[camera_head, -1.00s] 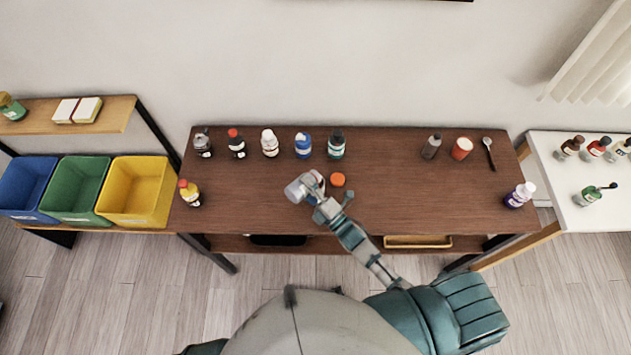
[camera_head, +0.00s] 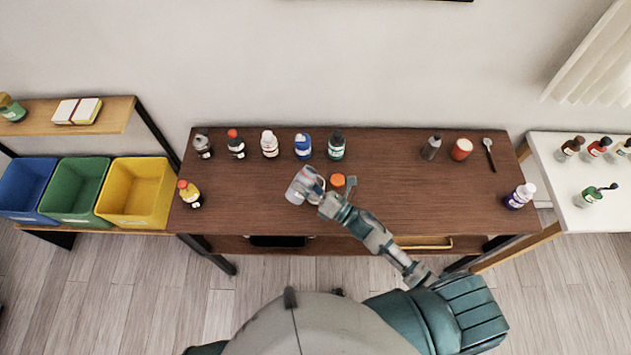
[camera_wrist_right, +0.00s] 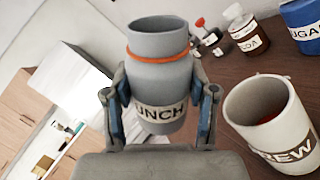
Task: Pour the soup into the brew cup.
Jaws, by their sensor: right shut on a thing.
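My right gripper (camera_head: 322,190) is shut on a grey lunch jar, with a finger on each side of it. In the right wrist view the lunch jar (camera_wrist_right: 158,80) has an orange ring below its open mouth and a label reading "UNCH". The jar also shows in the head view (camera_head: 298,188), tilted above the table. The brew cup (camera_wrist_right: 265,125), pale with a label reading "REW", stands close beside the jar; some reddish content shows inside. In the head view the gripper largely hides the cup. The jar's inside is not clearly visible. My left gripper is not in view.
An orange round piece (camera_head: 338,179) is just right of the gripper on the brown table (camera_head: 400,205). Several bottles line the back, including a blue one (camera_head: 303,146). A red-topped container (camera_head: 461,149) and spoon (camera_head: 489,153) are at the right. The table's right middle is clear.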

